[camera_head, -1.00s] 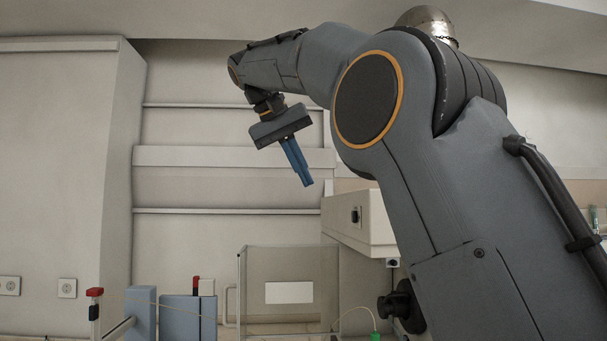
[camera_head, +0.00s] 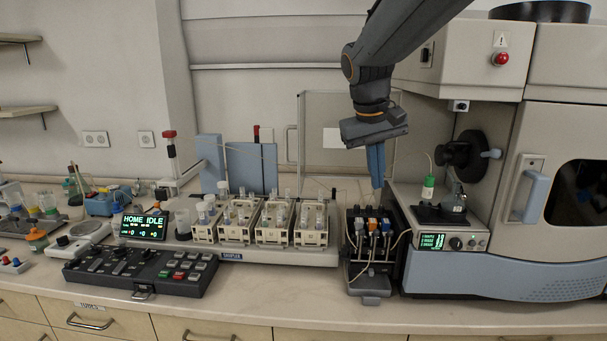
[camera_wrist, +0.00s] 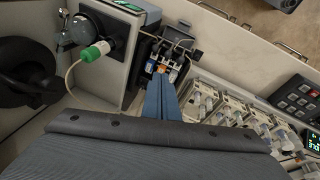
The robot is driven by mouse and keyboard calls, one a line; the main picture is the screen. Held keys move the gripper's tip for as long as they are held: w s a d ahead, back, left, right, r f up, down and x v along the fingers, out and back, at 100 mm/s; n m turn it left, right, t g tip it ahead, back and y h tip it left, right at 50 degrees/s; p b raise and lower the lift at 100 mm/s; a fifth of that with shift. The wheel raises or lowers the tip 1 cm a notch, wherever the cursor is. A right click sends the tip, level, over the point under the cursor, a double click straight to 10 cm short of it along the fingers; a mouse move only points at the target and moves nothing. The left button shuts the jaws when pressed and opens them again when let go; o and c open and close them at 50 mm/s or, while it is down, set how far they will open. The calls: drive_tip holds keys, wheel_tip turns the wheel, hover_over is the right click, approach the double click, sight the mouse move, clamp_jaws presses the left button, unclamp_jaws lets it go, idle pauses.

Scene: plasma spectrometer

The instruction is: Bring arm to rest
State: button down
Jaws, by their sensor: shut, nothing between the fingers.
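My gripper (camera_head: 376,168) hangs from my dark grey arm, fingers pointing down, above the small pump unit (camera_head: 376,243) with coloured clips. Its two blue fingers are together with nothing between them. In the wrist view the shut fingers (camera_wrist: 160,98) point toward the same pump unit (camera_wrist: 168,57). The fingertips look apart from everything below. The upper part of my arm runs out of the top of the head view.
The spectrometer (camera_head: 560,200) stands at right, with a green-capped bottle (camera_head: 428,187) on its front shelf. Sample racks (camera_head: 275,222), a lit display (camera_head: 144,226) and a keypad (camera_head: 142,270) lie left. The counter's front strip (camera_head: 300,312) is clear.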

drive_tip(key=s+d+f+m+g+y+b, duration=0.1)
drive_tip(key=s+d+f+y, duration=0.1)
drive_tip(key=s+f, duration=1.9)
wheel_tip(320, 180, down, 2)
drive_tip(key=shift+s+d+f+m, duration=0.15)
drive_tip(key=shift+s+d+m, duration=0.15)
drive_tip(key=shift+d, duration=0.15)
